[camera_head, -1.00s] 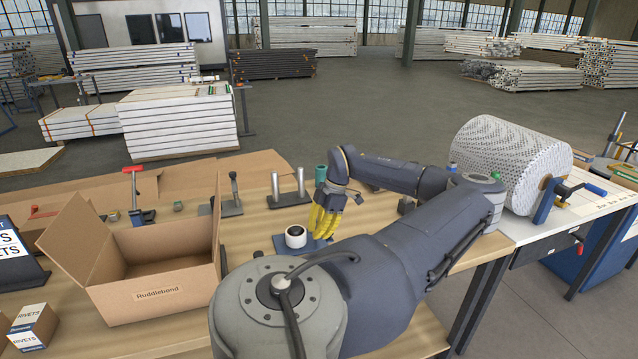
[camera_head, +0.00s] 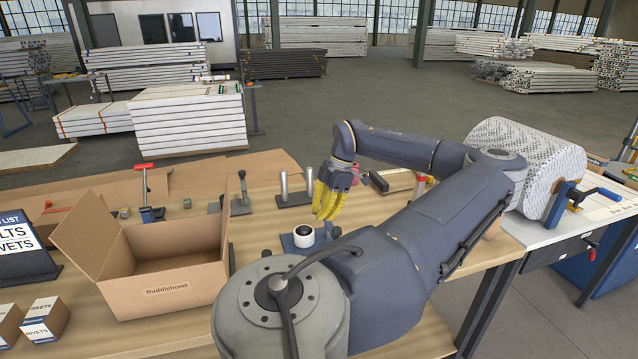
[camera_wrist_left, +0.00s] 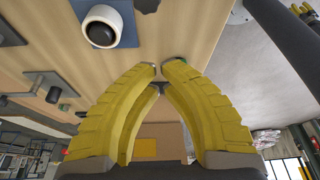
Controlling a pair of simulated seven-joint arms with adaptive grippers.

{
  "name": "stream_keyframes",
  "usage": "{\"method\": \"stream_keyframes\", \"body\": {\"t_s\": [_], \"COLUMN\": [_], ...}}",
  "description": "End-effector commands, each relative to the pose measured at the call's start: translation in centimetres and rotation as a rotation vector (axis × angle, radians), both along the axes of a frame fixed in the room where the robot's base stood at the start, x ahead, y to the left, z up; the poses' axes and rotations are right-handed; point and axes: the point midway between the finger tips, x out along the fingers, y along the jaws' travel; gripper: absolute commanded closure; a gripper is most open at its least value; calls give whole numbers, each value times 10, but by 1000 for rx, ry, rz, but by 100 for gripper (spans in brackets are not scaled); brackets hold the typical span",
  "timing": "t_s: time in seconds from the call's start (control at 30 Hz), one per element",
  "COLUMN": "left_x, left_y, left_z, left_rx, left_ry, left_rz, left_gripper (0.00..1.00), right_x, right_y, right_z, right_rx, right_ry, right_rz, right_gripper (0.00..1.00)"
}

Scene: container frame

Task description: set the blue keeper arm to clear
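A drum wrapped in patterned white sheet (camera_head: 520,160) stands at the right in the head view, with a blue upright bracket (camera_head: 560,205) and a crank with a blue handle (camera_head: 600,193) at its near end. I cannot tell which blue part is the keeper arm, nor read any clear mark. My left gripper (camera_head: 325,215) is over the wooden bench, well left of the drum. In the left wrist view its yellow fingers (camera_wrist_left: 160,68) bend inward with tips almost meeting and nothing seen between them.
A white cylinder with a dark centre (camera_head: 303,237) stands on a blue plate just below my gripper. Twin metal posts (camera_head: 296,184) stand behind it. An open cardboard box (camera_head: 165,290) is at the left. A dark block (camera_head: 379,182) lies right of the gripper.

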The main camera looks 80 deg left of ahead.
Motion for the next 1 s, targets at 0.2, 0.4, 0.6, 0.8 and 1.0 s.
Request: {"method": "stream_keyframes", "body": {"t_s": [0.2, 0.4, 0.6, 0.8, 1.0], "left_x": [6, 8, 8, 7, -6], "left_y": [2, 2, 2, 2, 10], "left_z": [17, 21, 21, 21, 28], "left_rx": [-1, 0, 0, 0, 54], "left_ry": [0, 0, 0, 1, 53], "left_rz": [-2, -1, -1, -1, -32], "left_gripper": [100, 100, 100, 100, 100], "right_x": [0, 0, 0, 0, 0], "right_y": [0, -1, -3, -5, -5], "right_z": [0, 0, 0, 0, 0], "right_rx": [0, -1, -3, -5, -5], "right_ry": [0, 1, 0, 1, 1], "right_rz": [0, 1, 2, 2, 2], "right_gripper": [56, 56, 56, 56, 56]}}
